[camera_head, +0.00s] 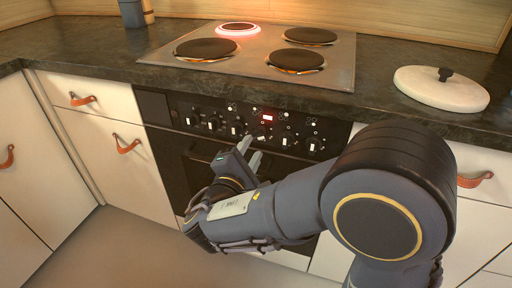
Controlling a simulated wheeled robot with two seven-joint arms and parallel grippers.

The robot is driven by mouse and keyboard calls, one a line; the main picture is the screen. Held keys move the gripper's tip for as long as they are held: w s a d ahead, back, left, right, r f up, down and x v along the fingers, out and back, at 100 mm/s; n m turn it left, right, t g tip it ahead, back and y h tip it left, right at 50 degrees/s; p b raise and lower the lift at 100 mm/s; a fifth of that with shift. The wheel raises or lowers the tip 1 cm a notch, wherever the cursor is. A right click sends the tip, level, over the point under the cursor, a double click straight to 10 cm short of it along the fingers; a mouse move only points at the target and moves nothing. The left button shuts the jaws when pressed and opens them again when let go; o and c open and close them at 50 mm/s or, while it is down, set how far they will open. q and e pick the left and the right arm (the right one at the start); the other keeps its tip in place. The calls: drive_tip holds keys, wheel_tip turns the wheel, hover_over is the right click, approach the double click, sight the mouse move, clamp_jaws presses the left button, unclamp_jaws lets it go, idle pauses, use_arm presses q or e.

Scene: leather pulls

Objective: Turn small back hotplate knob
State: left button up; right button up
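The stove's black control panel (245,122) has a row of several knobs and a small lit red display (267,117). The small back hotplate (238,28) is at the back left of the metal cooktop (250,71) and has a bright red glow around it. My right gripper (253,147) is in front of the panel, just below the middle knobs. Its two fingers are apart and point up toward the panel, with nothing seen between them. I cannot tell whether a fingertip touches a knob. My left gripper is out of view.
The dark oven door (178,160) is below the panel, partly behind my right arm. A white round lid (441,90) with a black handle lies on the counter at right. White cabinets with leather pulls (127,144) flank the oven. A grey container (132,13) stands at the back left.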

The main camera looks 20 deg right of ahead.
sight(258, 139)
drive_tip(key=shift+x, duration=1.95)
clamp_jaws()
